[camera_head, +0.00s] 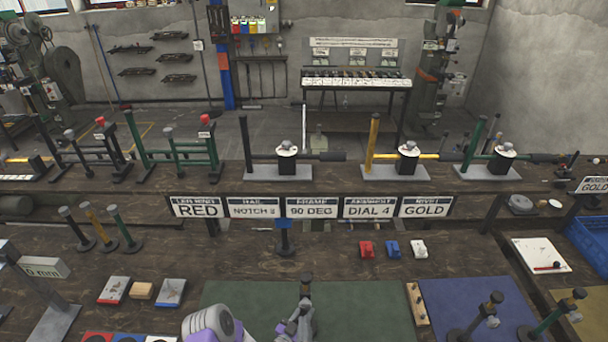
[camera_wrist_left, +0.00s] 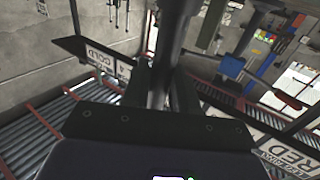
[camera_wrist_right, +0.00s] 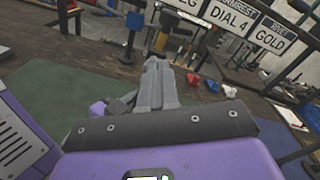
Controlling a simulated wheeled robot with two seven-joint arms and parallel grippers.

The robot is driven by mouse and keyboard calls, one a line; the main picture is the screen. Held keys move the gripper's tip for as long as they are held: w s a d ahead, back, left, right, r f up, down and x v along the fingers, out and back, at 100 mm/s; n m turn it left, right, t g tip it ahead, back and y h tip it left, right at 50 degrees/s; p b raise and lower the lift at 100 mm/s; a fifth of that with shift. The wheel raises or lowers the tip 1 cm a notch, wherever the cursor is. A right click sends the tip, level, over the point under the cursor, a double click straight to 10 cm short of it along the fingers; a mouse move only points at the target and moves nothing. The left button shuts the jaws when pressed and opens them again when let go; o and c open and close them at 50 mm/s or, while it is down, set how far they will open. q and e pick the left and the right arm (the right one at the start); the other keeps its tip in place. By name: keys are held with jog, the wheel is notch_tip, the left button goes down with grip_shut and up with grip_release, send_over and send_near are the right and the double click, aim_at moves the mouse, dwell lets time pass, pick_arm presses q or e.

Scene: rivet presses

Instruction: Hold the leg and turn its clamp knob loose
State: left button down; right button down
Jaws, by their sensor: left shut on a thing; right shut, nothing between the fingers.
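My left gripper (camera_wrist_left: 158,88) is shut on a dark upright leg (camera_wrist_left: 159,45), which runs up between its fingers in the left wrist view. In the head view the dark top of this leg (camera_head: 306,282) stands over the green mat at the bottom middle. My right gripper (camera_wrist_right: 154,70) is shut and empty; its grey fingers are together in the right wrist view. In the head view it is low, close to the leg. The clamp knob is hard to make out, and I cannot tell whether the right fingers touch it.
The green mat (camera_head: 364,306) and a blue mat (camera_head: 450,296) lie on the bench. Other legs stand at the left (camera_head: 97,228) and lower right (camera_head: 489,304). Red, blue and white blocks (camera_head: 393,249) lie beyond the mat. A sign row (camera_head: 312,207) and presses stand behind.

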aim_at(305, 309)
jog(key=w, duration=0.5)
jog(key=shift+w+f, duration=0.1)
jog(key=shift+w, duration=0.1)
jog(key=shift+d+f, duration=0.1)
jog(key=shift+f, duration=0.05)
jog(key=shift+a, duration=0.3)
dwell(0.4)
jog(key=shift+s+a+f, duration=0.1)
jog(key=shift+a+f, duration=0.15)
jog(key=shift+a, duration=0.3)
jog(key=shift+a+f, duration=0.2)
jog(key=shift+a, duration=0.3)
jog(key=shift+a+f, duration=0.15)
jog(key=shift+a, duration=0.1)
